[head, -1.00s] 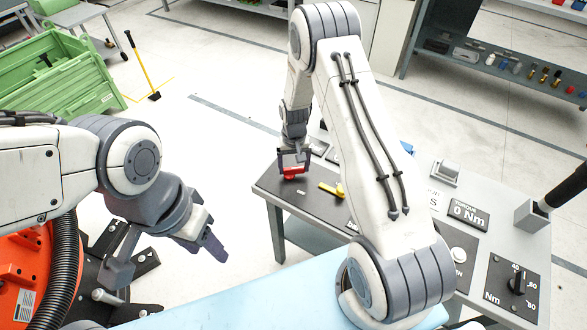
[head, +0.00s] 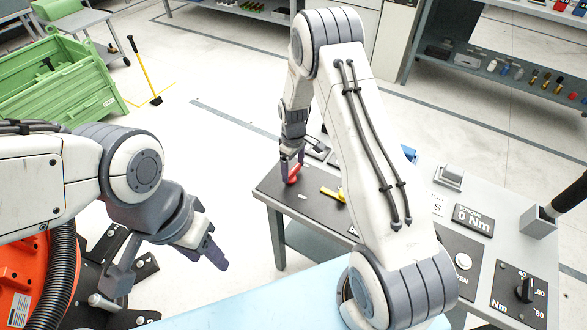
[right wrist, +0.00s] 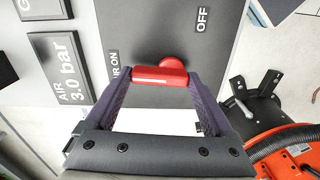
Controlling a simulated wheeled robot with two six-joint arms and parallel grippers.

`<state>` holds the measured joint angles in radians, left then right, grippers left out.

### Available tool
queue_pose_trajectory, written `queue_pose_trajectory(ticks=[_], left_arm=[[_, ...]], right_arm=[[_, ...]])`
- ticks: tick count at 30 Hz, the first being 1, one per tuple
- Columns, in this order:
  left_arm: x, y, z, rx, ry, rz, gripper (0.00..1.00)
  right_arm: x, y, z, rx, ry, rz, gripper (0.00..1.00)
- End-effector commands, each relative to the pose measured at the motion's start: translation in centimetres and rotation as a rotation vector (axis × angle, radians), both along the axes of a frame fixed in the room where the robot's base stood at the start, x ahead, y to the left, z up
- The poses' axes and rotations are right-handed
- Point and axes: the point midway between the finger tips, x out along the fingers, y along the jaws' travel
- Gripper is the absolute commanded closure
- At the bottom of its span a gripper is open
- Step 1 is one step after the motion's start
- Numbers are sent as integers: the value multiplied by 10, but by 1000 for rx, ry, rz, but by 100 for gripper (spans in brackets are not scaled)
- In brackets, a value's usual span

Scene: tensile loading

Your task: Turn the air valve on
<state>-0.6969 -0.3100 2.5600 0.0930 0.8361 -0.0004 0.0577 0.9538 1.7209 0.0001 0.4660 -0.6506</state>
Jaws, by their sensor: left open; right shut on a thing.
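The red air valve handle (head: 293,174) is on the dark panel at the left end of the bench. My right gripper (head: 290,165) is shut on it from above. In the right wrist view the red handle (right wrist: 160,75) spans between the two fingertips, with a round red hub behind it. The handle's left end lies beside the partly covered "AIR ON" label (right wrist: 114,66). The "OFF" label (right wrist: 202,20) is farther up to the right. My left gripper (head: 215,252) is open and empty, away from the bench at the lower left.
An "AIR 3.0 bar" sign (right wrist: 62,68) is beside the valve panel. A yellow handle (head: 331,194) lies just right of the valve. A torque readout (head: 473,220) and a black knob (head: 524,290) are farther right. A green crate (head: 70,85) stands on the floor at the upper left.

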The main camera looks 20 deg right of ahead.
Motion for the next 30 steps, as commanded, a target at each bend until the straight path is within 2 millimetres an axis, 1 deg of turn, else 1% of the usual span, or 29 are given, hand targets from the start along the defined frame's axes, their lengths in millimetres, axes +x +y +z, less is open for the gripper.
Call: queue_pose_trajectory(ticks=[9, 22, 23, 24, 30], left_arm=[[0, 0, -1, 0, 0, 0, 50], [0, 0, -1, 0, 0, 0, 50], [0, 0, -1, 0, 0, 0, 50], [0, 0, -1, 0, 0, 0, 50], [0, 0, -1, 0, 0, 0, 50]], right_arm=[[0, 0, 0, -1, 4, 80, 68], [0, 1, 0, -1, 4, 90, 68], [0, 1, 0, -1, 4, 90, 5], [0, 1, 0, -1, 4, 90, 0], [0, 1, 0, 0, 2, 88, 0]])
